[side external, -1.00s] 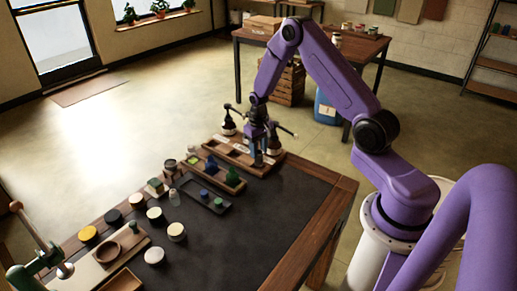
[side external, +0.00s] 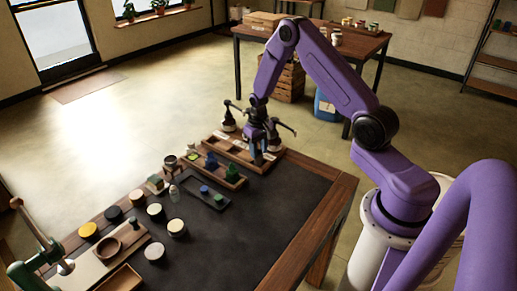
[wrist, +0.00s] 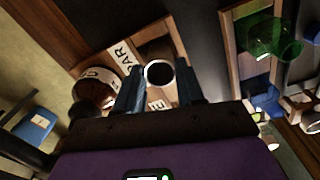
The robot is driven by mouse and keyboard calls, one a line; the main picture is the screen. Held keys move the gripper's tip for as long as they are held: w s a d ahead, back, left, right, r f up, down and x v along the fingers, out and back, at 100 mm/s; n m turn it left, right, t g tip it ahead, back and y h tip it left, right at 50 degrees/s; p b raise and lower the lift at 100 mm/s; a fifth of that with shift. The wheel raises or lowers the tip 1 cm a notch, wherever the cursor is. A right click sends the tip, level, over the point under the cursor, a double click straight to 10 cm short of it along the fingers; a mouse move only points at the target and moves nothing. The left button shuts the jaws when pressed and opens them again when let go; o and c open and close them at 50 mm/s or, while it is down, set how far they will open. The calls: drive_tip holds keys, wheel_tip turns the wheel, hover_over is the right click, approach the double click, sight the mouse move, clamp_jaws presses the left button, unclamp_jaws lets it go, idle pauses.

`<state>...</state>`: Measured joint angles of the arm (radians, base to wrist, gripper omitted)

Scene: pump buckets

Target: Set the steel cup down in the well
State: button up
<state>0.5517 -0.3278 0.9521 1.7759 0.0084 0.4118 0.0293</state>
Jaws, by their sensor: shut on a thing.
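The steel cup (wrist: 159,74) shows in the wrist view as a round, bright-rimmed thing between the two dark fingers of my gripper (wrist: 159,86). My gripper is shut on it. Beyond and around the cup lies a wooden tray (wrist: 150,33) with wells and pale lettered labels. In the side view my gripper (side external: 258,157) points down over the right end of this tray (side external: 212,139). There the cup is mostly hidden by the fingers. I cannot tell whether its base touches the well floor.
Dark pump bottles (side external: 228,122) stand at the tray, one on each side of my gripper. A second wooden tray (side external: 229,181) with blue and green things and a dark tray (side external: 197,194) lie nearer. Several round jars (side external: 177,228) stand at left. The mat's right part (side external: 280,205) is clear.

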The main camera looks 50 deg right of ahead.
drive_tip(key=shift+f, duration=0.35)
idle(0.6)
drive_tip(key=o, duration=1.1)
drive_tip(key=shift+r, duration=3.55)
